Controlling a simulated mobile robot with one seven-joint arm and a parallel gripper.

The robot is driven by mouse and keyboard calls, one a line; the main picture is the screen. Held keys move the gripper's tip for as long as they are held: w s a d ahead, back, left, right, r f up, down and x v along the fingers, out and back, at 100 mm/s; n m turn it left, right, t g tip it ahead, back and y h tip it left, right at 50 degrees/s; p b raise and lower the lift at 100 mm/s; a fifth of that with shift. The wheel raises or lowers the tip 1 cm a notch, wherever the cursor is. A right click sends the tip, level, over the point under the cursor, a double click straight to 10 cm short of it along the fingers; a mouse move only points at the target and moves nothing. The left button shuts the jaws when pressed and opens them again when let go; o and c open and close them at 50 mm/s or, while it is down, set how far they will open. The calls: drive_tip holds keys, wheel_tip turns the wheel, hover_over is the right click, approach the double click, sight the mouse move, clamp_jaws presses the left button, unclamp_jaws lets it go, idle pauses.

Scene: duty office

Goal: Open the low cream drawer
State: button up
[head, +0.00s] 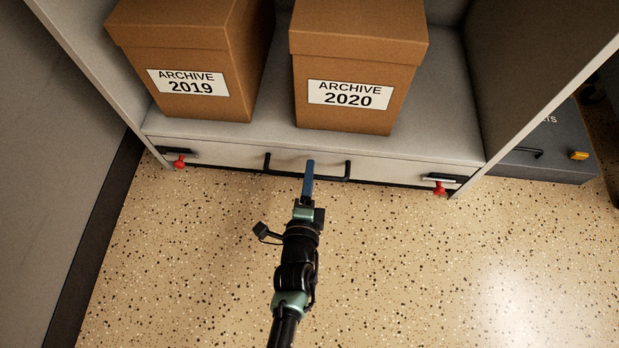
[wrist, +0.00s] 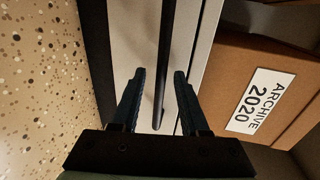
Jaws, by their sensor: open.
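The low cream drawer (head: 225,156) sits at floor level under the shelf, and its front looks flush with the cabinet. It has a wide black bar handle (head: 338,178) across its middle. My gripper (head: 309,164) is at the middle of the handle in the head view. In the wrist view, the open gripper (wrist: 160,73) has one blue finger on each side of the black handle (wrist: 165,50), with gaps between. I cannot tell how deep the fingertips reach past the bar. The cream front (wrist: 128,35) shows behind it.
A red catch with a black plate sits at each end of the drawer front, left (head: 179,162) and right (head: 439,188). Archive boxes 2019 (head: 190,100) and 2020 (head: 350,118) stand on the shelf above. A dark grey cabinet (head: 550,165) is at right. The speckled floor is clear.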

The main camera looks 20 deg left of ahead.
drive_tip(key=shift+w, duration=0.3)
clamp_jaws()
idle(1.3)
